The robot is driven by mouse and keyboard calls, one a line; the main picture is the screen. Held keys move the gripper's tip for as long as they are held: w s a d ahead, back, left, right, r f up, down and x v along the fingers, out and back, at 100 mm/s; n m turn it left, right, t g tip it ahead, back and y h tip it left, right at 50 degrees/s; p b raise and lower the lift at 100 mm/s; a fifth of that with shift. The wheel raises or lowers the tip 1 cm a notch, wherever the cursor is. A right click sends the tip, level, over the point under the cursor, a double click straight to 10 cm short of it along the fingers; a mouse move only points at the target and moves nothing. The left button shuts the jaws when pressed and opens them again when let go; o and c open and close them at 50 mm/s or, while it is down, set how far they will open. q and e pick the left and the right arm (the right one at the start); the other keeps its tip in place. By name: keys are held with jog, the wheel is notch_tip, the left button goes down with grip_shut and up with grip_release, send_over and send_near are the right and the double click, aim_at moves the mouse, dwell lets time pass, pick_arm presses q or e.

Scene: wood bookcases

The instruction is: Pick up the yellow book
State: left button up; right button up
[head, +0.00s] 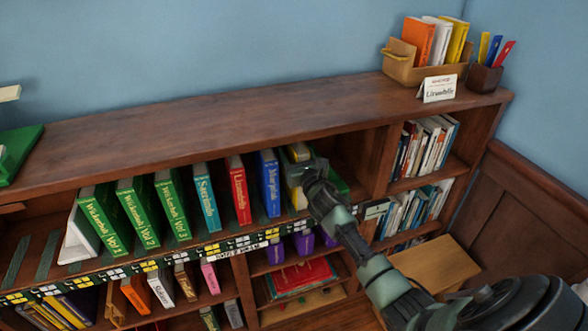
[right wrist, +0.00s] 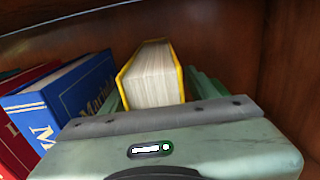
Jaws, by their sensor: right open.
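The yellow book (right wrist: 152,75) stands on the upper shelf, its yellow cover edges and pale page block showing in the right wrist view. In the head view its top (head: 299,152) shows just behind my right gripper, which hides most of it. My right gripper (head: 306,176) reaches into the shelf from the lower right. It is open, with green finger parts on both sides of the book in the right wrist view; contact cannot be told. My left gripper is not in view.
A blue book (head: 269,182) stands close left of the yellow one, then a red book (head: 238,190) and several others. A shelf wall is on the right. Above is the bookcase top (head: 215,140), with a wooden book box (head: 398,67) and pen cup (head: 484,78).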

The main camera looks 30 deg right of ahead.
jog(key=shift+s, duration=0.1)
grip_shut()
dwell(1.2)
jog(key=shift+r, duration=0.15)
